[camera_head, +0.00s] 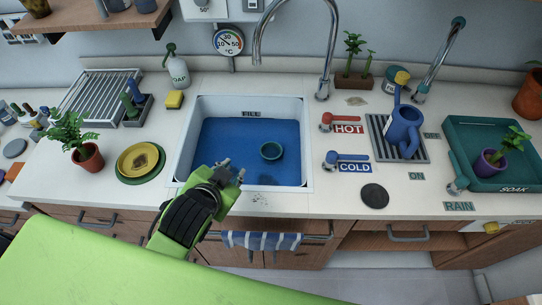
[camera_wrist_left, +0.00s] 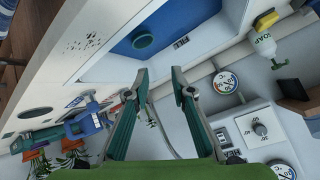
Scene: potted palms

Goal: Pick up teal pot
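The teal pot (camera_head: 271,151) is a small round pot inside the sink (camera_head: 189,135), over a blue surface. I cannot tell whether it floats or rests on the bottom. It also shows in the left wrist view (camera_wrist_left: 143,39), beyond the fingertips. My left gripper (camera_head: 231,172) is over the front left part of the sink, to the left of and nearer than the pot, and not touching it. In the left wrist view its two fingers (camera_wrist_left: 160,76) are apart with nothing between them. My right gripper is not in view.
A tall faucet (camera_head: 322,60) arches behind the sink. HOT (camera_head: 340,121) and COLD (camera_head: 345,157) levers and a blue watering can (camera_head: 404,130) stand to the right. A potted palm (camera_head: 88,158) and yellow dish (camera_head: 140,160) are left. A striped towel (camera_head: 262,240) hangs in front.

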